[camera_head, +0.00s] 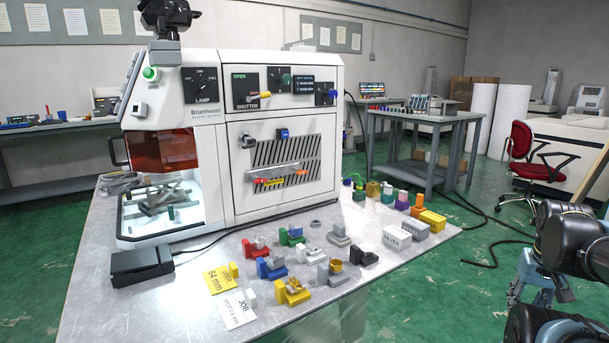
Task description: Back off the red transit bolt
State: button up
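The white machine (228,130) stands on the metal table (100,300). A blue knob (283,133) and a dark round knob (247,141) are higher on the panel. My gripper (530,287) hangs at the lower right, far from the machine and partly hidden by my arm. Its fingers are too unclear to judge.
A black pedal box (141,265) lies at the table's left. A red chair (530,155) and cables are on the floor at right.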

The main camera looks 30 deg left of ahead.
aim_at(259, 180)
jog(key=z, duration=0.5)
jog(key=k, duration=1.3)
jog(key=u, duration=0.85)
jog(key=i, duration=0.5)
jog(key=z, duration=0.05)
